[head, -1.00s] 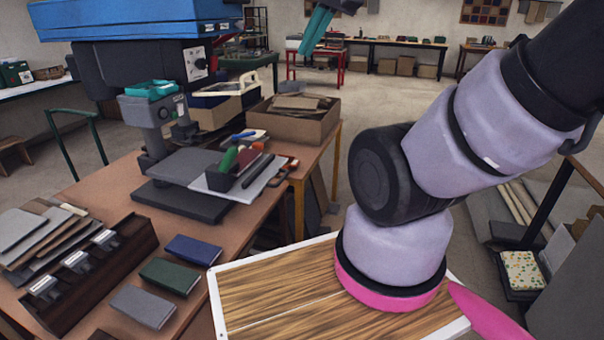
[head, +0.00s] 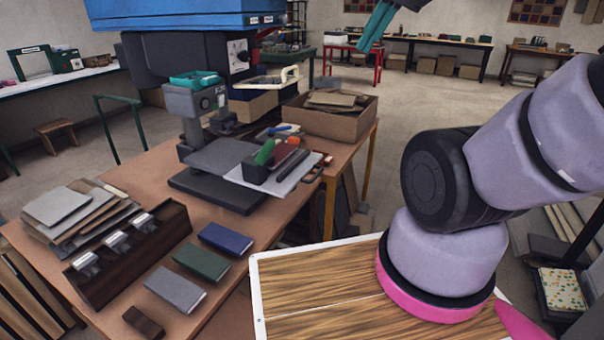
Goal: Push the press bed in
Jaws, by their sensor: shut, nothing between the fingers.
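The press (head: 205,100) stands on the brown worktable, with a grey head and a dark base slab (head: 205,192). Its flat grey bed (head: 222,155) sits over the slab and sticks out toward the right front. A paler plate (head: 300,178) is at the bed's right end, by a small dark holder (head: 268,170) with green and red items. I cannot tell whether that plate is part of the bed. My gripper (head: 368,40) shows at the top edge as two teal fingers held together, empty. It is high up, right of the press and apart from it. Its upper part is cut off.
A blue box-like top (head: 185,15) overhangs the press. A cardboard box (head: 335,118) stands behind the bed's right end. A dark wooden rack (head: 130,255) and blue, green and grey books (head: 202,263) lie in front. My arm fills the right side. Floor beyond is open.

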